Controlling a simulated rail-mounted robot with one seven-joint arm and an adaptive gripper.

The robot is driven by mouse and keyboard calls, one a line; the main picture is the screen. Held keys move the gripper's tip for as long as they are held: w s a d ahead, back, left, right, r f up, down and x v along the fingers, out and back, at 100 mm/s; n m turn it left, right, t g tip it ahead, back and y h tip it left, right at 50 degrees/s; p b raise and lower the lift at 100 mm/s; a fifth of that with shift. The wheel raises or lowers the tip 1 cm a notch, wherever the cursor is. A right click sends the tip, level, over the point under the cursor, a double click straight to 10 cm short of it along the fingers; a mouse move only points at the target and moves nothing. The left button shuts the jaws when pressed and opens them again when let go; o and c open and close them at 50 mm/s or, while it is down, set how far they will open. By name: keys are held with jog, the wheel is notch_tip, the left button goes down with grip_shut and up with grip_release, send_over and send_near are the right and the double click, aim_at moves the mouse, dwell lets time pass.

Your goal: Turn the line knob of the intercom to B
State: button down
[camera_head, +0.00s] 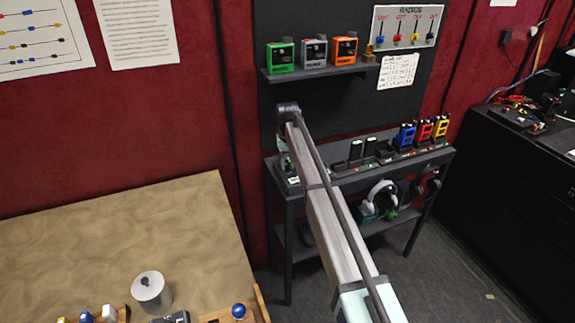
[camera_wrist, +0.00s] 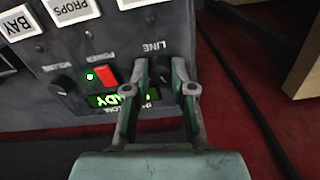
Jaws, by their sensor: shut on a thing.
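The intercom panel (camera_wrist: 90,50) is a dark grey box, seen tilted in the wrist view. Its line knob (camera_wrist: 161,72) is dark and sits under the word LINE. My gripper (camera_wrist: 161,68) is shut on the line knob, with one finger on each side. The knob's pointer and its letter marks are hidden or too dark to read. A green-lit display (camera_wrist: 108,100) is partly covered by the left finger. In the head view my arm reaches to the rack, and I cannot make out the fingers there.
On the panel, a red power switch (camera_wrist: 105,76) with a green light sits close left of my fingers, and a volume knob (camera_wrist: 63,84) is farther left. White labelled buttons (camera_wrist: 72,10) line the panel's top. In the head view, radios (camera_head: 314,54) stand on a shelf above the rack.

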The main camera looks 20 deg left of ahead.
aim_at(287, 166)
jog(key=m+b, duration=0.1)
jog(key=m, duration=0.4)
jog(key=shift+f+b, duration=0.1)
jog(key=shift+b, duration=0.3)
jog(key=m+b, duration=0.1)
jog(key=m, duration=0.4)
jog(key=c, duration=1)
grip_release()
jog(key=shift+r, duration=0.2)
notch_tip(287, 166, up, 12)
jog(key=shift+f, duration=0.1)
